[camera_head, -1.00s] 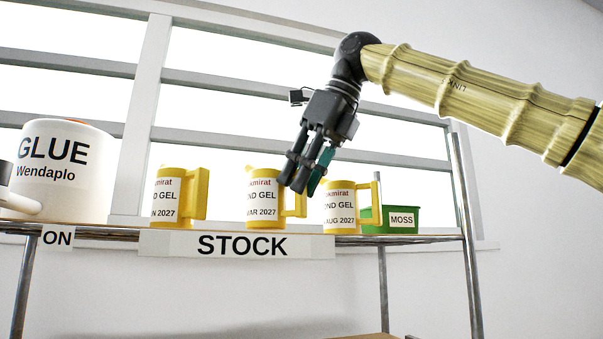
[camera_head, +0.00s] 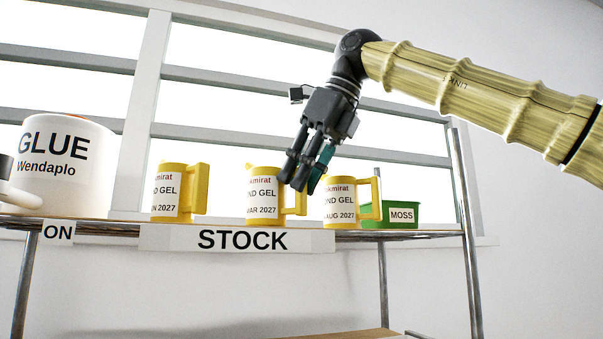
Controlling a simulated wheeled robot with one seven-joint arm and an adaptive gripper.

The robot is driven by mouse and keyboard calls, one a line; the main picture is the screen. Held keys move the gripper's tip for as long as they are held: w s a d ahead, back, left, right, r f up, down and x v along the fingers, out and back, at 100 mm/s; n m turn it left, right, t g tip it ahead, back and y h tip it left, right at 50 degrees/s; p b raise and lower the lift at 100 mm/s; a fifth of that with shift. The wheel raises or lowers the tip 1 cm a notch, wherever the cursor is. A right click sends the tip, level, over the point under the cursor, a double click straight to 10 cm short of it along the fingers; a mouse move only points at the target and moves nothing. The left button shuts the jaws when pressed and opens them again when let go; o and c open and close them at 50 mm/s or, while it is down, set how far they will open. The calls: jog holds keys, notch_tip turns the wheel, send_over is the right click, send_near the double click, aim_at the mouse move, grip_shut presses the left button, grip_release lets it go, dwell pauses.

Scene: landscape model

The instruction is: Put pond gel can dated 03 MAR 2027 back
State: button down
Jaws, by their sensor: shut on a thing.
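The pond gel can marked "MAR 2027" (camera_head: 262,197) is the middle one of three yellow cans with white labels. It stands upright on the shelf behind the STOCK sign, its handle to the right. The day on its label cannot be read. My gripper (camera_head: 302,186) is over that handle, shut on its upper part; the fingers hide some of it. The can marked "AUG 2027" (camera_head: 340,203) stands just right of the fingers. The left can (camera_head: 168,195) reads "N 2027", the rest of its date being out of sight.
The STOCK sign (camera_head: 242,240) hangs on the shelf's front edge. A green MOSS box (camera_head: 401,215) is at the right, near a metal post (camera_head: 467,230). Windows are behind.

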jog(key=shift+f, duration=0.15)
jog(key=c, duration=1.3)
grip_release()
jog(key=shift+o, duration=0.2)
jog(key=v, duration=1.2)
